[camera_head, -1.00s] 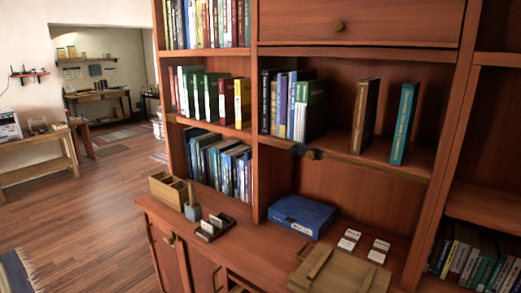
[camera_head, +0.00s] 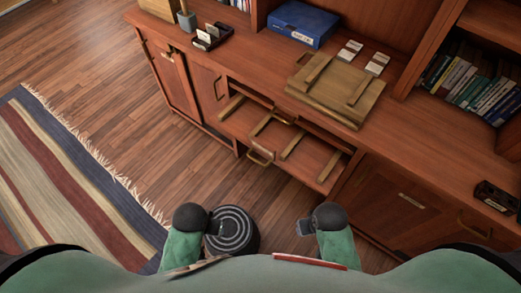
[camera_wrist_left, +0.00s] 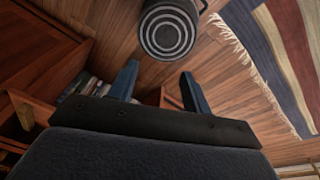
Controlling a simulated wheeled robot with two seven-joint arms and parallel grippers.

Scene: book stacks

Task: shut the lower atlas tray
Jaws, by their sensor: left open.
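The lower atlas tray (camera_head: 276,137) is a wooden slatted tray that stands pulled out from the cabinet below the counter, with a brass handle (camera_head: 261,158) on its front. Another brass handle (camera_head: 285,117) shows above and behind it, close under the counter edge. My left gripper (camera_wrist_left: 160,84) is open and empty in the left wrist view, its two blue-grey fingers apart. In the head view both arms are low, in front of the tray and apart from it. My right gripper (camera_head: 305,227) is small there, and its jaws are unclear.
A dark round object with concentric rings (camera_head: 232,232) stands on the floor beside my left gripper. A wooden stand (camera_head: 340,88), white cards (camera_head: 350,50) and a blue box (camera_head: 300,23) sit on the counter. A striped rug (camera_head: 70,185) lies left; bare floor separates it from the cabinet.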

